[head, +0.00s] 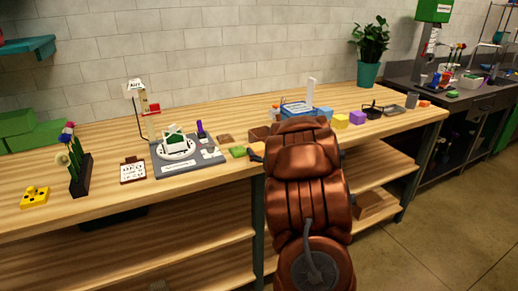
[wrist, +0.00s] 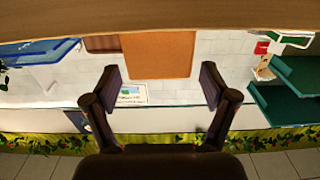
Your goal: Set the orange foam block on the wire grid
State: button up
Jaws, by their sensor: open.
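A small orange block (head: 424,103), which looks like the foam block, lies near the right end of the wooden bench in the head view. A dark, flat, frame-like item (head: 392,110) lies to its left; it may be the wire grid, but it is too small to tell. My gripper (wrist: 161,88) is open in the wrist view, with nothing between its fingers. In the head view my copper arm hides most of the gripper; only a dark part of it shows at the arm's left side, near the bench's front edge. The orange block is not recognisable in the wrist view.
A yellow block (head: 340,121) and a purple block (head: 357,118) stand right of my arm. A blue rack (head: 298,109) stands behind it. A grey board (head: 185,167) with a white dial lies to the left. A potted plant (head: 368,72) stands at the back.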

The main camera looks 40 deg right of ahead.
jog(key=b+v, duration=0.3)
jog(key=v, duration=0.6)
jog(key=shift+b, duration=0.3)
jog(key=shift+a+f, duration=0.1)
